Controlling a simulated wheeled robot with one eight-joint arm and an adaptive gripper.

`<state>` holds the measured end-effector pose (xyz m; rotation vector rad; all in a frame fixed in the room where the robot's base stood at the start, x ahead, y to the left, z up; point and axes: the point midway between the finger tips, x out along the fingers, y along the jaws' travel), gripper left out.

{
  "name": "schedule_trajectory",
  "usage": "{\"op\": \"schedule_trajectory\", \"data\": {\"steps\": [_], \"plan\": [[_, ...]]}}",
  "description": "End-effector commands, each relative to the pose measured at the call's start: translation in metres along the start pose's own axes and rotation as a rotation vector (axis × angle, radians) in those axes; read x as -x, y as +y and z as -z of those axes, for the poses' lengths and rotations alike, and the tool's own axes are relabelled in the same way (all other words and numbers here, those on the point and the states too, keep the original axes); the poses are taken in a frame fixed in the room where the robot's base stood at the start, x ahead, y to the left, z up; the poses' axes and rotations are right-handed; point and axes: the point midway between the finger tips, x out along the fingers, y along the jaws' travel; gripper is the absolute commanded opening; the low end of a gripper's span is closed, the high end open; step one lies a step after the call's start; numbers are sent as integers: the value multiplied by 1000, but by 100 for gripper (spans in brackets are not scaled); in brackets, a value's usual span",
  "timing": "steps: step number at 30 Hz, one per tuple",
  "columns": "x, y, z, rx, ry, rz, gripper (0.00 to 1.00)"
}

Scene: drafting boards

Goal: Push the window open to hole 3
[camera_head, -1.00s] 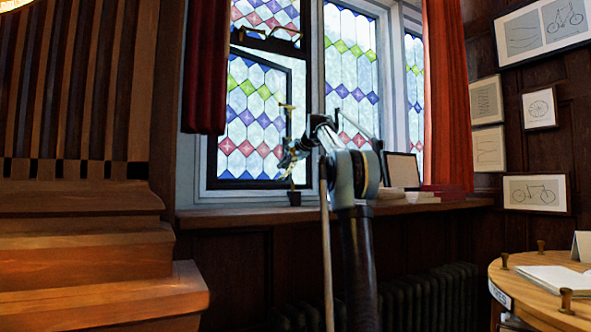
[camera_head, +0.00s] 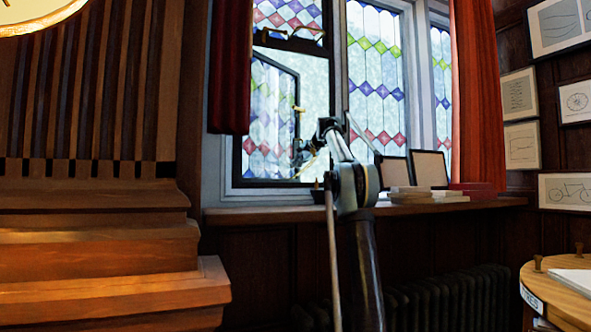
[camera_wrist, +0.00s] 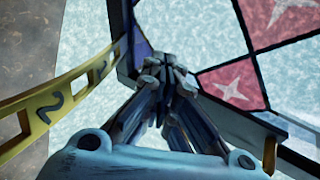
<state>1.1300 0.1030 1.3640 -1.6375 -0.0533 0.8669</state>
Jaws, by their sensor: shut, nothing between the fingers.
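The stained-glass window sash (camera_head: 272,115) in its dark frame stands swung outward, with a clear gap at its right side. My gripper (camera_head: 311,152) is in front of that gap, near the sash's free edge; its fingertips are too small to judge there. In the wrist view my gripper (camera_wrist: 167,66) is shut and empty, its tips over the dark sash frame (camera_wrist: 235,122); I cannot tell whether they touch it. A yellow stay bar (camera_wrist: 35,108) with square holes and numbers runs along the left. One number reads 2; the one farther along is hard to read. Hole 3 cannot be made out.
The wooden sill (camera_head: 440,206) carries books (camera_head: 425,195) and dark picture frames (camera_head: 429,167) right of my arm. A red curtain (camera_head: 478,95) hangs at the right, a darker one (camera_head: 230,65) at the left. A round table (camera_head: 560,290) stands lower right.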

Motion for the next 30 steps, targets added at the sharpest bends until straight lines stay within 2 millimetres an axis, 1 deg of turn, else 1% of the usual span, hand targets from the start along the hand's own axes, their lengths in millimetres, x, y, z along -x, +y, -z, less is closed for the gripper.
{"op": "schedule_trajectory", "data": {"steps": [5, 8, 18, 22, 27, 30], "plan": [[7, 0, 2, -2, 2, 0, 0], [18, 0, 2, -2, 3, 1, 0], [81, 1, 2, -2, 3, 0, 0], [101, 1, 2, -2, 2, -1, 0], [115, 1, 2, -1, 1, -1, 0], [118, 1, 2, -1, 1, -1, 0]]}}
